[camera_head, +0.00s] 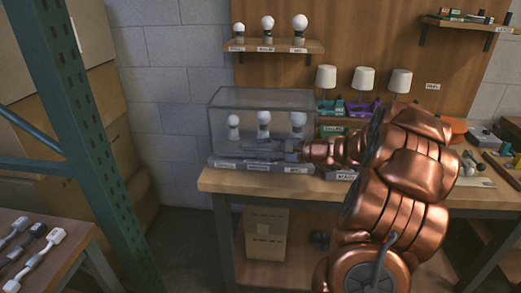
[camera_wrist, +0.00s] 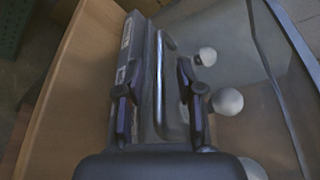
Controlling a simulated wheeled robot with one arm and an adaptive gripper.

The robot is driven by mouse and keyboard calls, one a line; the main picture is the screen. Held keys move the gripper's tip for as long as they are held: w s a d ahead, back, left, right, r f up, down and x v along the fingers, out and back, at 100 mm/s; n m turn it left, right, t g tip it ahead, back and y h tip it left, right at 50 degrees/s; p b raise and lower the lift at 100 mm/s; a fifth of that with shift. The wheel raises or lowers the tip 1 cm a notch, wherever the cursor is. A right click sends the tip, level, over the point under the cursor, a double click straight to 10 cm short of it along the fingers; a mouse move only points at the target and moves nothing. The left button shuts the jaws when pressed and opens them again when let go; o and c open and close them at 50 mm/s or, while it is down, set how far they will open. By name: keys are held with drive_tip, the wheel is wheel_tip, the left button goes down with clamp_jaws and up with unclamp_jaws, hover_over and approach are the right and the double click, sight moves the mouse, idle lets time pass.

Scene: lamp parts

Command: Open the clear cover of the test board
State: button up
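The clear cover (camera_head: 261,98) is down over the test board (camera_head: 232,163) on the workbench, with three white bulbs (camera_head: 264,117) inside. In the wrist view, the cover (camera_wrist: 235,50) fills the right side, and a metal bar handle (camera_wrist: 160,75) runs along its front. The board's labelled dark front edge (camera_wrist: 128,55) lies to the left of the handle. My gripper (camera_wrist: 158,95) is open, with one finger on each side of the handle and a visible gap to both. In the head view, my gripper (camera_head: 262,148) is at the cover's front; its contact there is unclear.
Three small white-shaded lamps (camera_head: 363,79) and colored bins (camera_head: 362,108) stand right of the cover. A shelf with bulbs (camera_head: 268,45) hangs above. A green rack post (camera_head: 95,130) stands at left. Tools (camera_head: 487,165) lie at right. My arm hides part of the bench.

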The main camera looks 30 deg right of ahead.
drive_tip(key=shift+w+a+f, duration=0.2)
drive_tip(key=shift+w+a, duration=0.2)
drive_tip(key=shift+w, duration=0.15)
drive_tip(key=shift+c, duration=0.4)
clamp_jaws()
